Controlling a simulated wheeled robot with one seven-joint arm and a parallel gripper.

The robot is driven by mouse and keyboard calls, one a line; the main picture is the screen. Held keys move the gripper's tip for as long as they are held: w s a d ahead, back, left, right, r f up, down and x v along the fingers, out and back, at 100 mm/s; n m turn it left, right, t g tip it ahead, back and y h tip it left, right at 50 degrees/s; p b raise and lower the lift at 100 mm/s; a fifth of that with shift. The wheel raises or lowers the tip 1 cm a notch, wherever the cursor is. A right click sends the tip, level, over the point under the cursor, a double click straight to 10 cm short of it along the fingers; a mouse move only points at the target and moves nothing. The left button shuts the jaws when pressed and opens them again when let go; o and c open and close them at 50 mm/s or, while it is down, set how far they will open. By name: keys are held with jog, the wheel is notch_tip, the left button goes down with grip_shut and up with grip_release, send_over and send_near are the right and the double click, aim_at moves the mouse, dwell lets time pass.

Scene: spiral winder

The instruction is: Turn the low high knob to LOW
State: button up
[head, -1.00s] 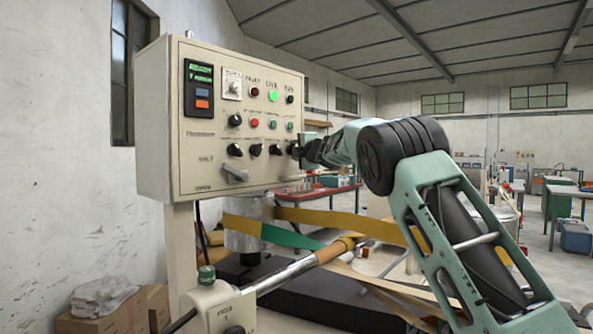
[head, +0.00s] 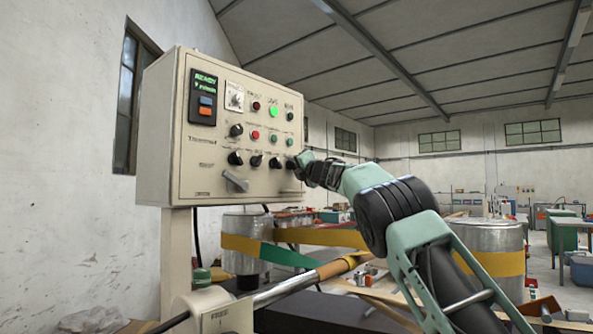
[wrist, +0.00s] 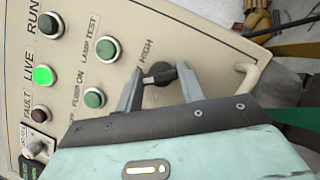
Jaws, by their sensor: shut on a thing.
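The low high knob is a black knob (wrist: 158,73) with a pointer bar, and the word HIGH is printed beside it in the wrist view. The LOW label is hidden. My gripper (wrist: 160,88) has its two grey fingers on either side of the knob and is shut on it. In the head view my gripper (head: 299,165) is at the right end of the lower knob row on the cream control panel (head: 215,180), and it covers most of the knob there.
Other black knobs (head: 255,160) sit in a row to the left. Above are a lit green LIVE lamp (head: 273,112) and several buttons. A larger grey lever (head: 236,181) is at the panel's lower middle. A cream handle (wrist: 247,77) stands beside the knob.

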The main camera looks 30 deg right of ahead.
jog(key=shift+f, duration=0.1)
jog(key=o, duration=1)
jog(key=b+v, duration=0.8)
jog(key=v, duration=0.9)
jog(key=shift+s+b, duration=0.2)
jog(key=shift+b, duration=0.2)
